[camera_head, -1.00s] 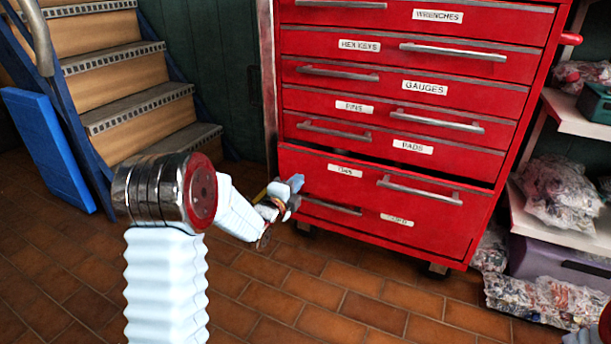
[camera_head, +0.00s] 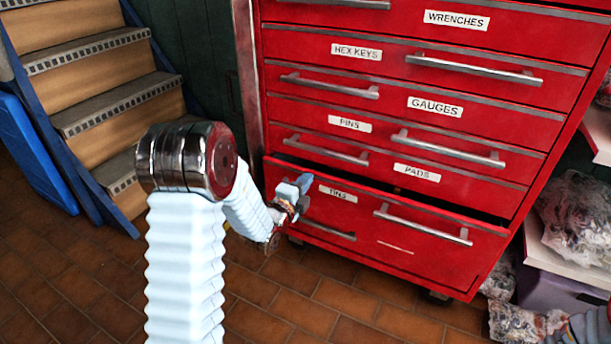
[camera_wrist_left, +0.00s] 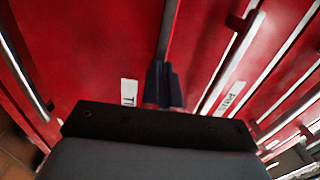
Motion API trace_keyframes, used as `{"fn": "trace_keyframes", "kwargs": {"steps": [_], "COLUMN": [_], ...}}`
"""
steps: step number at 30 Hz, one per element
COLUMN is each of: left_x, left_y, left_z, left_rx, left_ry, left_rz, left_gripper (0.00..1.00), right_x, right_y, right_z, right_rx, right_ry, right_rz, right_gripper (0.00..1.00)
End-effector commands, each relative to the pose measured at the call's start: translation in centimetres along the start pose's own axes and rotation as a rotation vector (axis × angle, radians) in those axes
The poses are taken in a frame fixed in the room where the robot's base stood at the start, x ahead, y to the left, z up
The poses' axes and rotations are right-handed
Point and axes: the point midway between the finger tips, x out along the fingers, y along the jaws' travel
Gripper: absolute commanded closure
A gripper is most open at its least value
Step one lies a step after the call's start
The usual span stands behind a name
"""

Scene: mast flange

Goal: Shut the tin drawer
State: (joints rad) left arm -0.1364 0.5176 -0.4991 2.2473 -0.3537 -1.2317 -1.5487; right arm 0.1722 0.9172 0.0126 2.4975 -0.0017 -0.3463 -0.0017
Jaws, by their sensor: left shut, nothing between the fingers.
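The tin drawer (camera_head: 440,257) is the red drawer labelled "TINS" low in the red cabinet, with a long silver handle. It stands partly out, with a dark gap above its front. My left gripper (camera_head: 303,184) is shut and empty at the upper left of this drawer front, beside the label. I cannot tell whether it touches the front. In the left wrist view, the shut fingers (camera_wrist_left: 163,85) point at the red front near a partly hidden "TI" label (camera_wrist_left: 129,92).
Closed drawers labelled pads (camera_head: 417,172), pins and gauges are above the tin drawer. A wooden staircase (camera_head: 95,100) with a blue side is at left. Shelves with plastic-wrapped bundles (camera_head: 578,215) stand at right. The tiled floor (camera_head: 300,320) in front is clear.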

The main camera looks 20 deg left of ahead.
Motion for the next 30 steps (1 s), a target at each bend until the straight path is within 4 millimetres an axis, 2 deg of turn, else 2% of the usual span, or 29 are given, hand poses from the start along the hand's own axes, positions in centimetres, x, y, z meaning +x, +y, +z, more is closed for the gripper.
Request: {"fn": "trace_keyframes", "kwargs": {"steps": [13,21,30], "left_x": [-0.1,2.5,2.5], "left_y": [0.1,0.2,0.0], "left_z": [-0.1,0.0,0.0], "left_rx": [0.000,0.001,0.001], "left_ry": [0.000,-0.002,-0.002], "left_rz": [0.001,-0.001,0.000], "left_gripper": [1.00,1.00,1.00], "right_x": [0.0,1.7,1.5], "right_y": [0.0,0.7,0.6], "right_z": [0.0,0.0,-0.1], "right_rx": [0.000,0.001,0.001], "right_ry": [-0.001,0.004,0.004], "right_rz": [0.000,0.001,0.000], "right_gripper": [0.57,0.57,0.57]}}
